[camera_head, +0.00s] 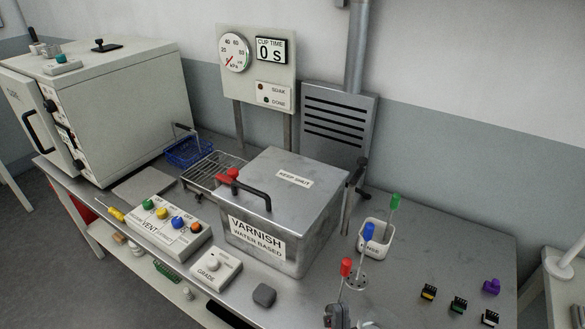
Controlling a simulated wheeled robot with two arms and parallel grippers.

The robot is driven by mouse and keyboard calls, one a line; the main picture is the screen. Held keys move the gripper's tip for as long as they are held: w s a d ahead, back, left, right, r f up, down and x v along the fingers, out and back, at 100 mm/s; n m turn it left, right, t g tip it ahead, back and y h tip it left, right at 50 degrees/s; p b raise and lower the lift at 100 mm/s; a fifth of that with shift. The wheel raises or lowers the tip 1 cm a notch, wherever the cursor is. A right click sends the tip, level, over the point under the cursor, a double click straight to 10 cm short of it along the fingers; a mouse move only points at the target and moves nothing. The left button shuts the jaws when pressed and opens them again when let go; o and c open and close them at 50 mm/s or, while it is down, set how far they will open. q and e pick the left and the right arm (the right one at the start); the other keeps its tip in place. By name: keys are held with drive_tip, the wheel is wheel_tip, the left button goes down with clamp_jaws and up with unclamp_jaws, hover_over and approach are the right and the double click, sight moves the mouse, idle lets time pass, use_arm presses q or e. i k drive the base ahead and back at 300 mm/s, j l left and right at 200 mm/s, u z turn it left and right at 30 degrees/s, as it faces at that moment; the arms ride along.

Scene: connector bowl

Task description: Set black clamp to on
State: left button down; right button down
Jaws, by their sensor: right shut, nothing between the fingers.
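A metal tank (278,185) labelled VARNISH stands in the middle of the bench with its lid down. A black clamp-like part (360,168) shows at the tank's back right corner; it is small and I cannot tell its setting. A red clamp-like part (229,175) sits at the lid's left edge, beside a black handle. My left gripper is not in view.
A VENT box (165,226), a GRADE box (216,268) and a grey block (264,295) line the front. Several small connectors lie at the right.

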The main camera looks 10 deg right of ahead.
sight(362, 162)
drive_tip(key=k+z, duration=0.1)
drive_tip(key=z, duration=0.35)
drive_tip(key=k+z, duration=0.15)
drive_tip(key=z, duration=0.3)
